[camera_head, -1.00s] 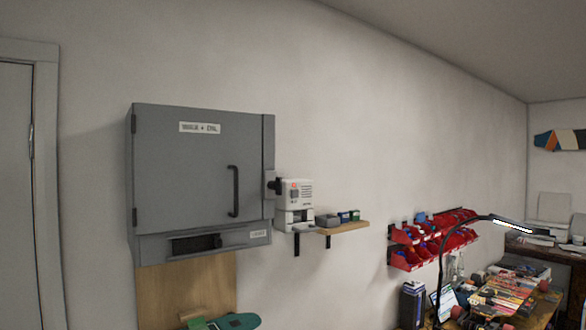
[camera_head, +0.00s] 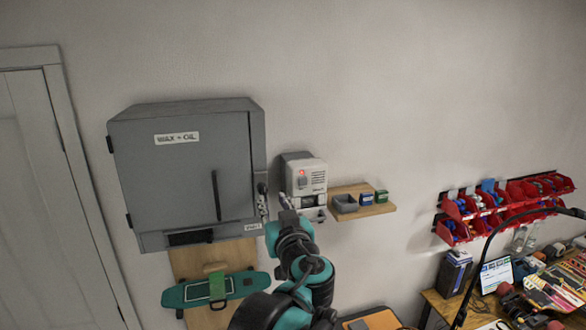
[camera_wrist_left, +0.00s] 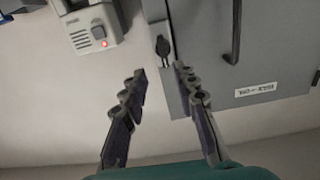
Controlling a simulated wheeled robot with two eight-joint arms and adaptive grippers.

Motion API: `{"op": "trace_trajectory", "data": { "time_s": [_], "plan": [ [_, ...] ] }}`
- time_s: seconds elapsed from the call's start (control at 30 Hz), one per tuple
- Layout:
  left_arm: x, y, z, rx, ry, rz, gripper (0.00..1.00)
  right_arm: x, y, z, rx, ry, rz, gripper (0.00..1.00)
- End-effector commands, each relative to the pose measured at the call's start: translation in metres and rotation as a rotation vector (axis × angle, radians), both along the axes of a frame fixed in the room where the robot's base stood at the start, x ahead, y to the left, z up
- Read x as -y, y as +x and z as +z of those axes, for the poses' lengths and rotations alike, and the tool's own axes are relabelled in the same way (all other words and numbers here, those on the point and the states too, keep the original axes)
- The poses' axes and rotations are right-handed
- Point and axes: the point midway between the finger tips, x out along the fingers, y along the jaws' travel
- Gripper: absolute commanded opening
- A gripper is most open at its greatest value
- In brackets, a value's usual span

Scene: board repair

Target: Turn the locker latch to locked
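The grey wall locker (camera_head: 180,175), labelled "WAX + OIL", has its door shut. Its small dark latch (camera_head: 262,188) is at the door's right edge, right of the long handle (camera_head: 216,195). The latch also shows in the left wrist view (camera_wrist_left: 162,47), where the picture is upside down. My left gripper (camera_head: 275,207) is just below and right of the latch in the head view. In the wrist view the gripper (camera_wrist_left: 159,72) is open and empty, its fingers apart with the latch beyond the gap between their tips. I see no contact. My right gripper is not in view.
A white box with a red light (camera_head: 304,180) is on the wall close right of the latch. A wooden shelf (camera_head: 380,208) with small boxes is right of it. A teal skateboard (camera_head: 245,287) hangs below the locker. Red bins (camera_head: 510,197) are farther right.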

Motion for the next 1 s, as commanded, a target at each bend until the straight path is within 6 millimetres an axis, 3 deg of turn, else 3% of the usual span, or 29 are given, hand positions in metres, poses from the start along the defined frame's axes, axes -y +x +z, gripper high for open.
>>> {"op": "trace_trajectory", "data": {
  "time_s": [0.5, 0.87, 1.0],
  "plan": [
    [-0.013, 0.068, 0.002, 0.004, -0.001, 0.000, 0.29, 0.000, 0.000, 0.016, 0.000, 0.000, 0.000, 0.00],
    [-0.014, 0.076, 0.001, 0.003, -0.001, -0.001, 0.29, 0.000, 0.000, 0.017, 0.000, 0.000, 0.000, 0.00],
    [-0.014, 0.076, 0.001, 0.003, -0.001, -0.001, 0.00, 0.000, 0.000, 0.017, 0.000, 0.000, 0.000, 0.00]
  ]
}}
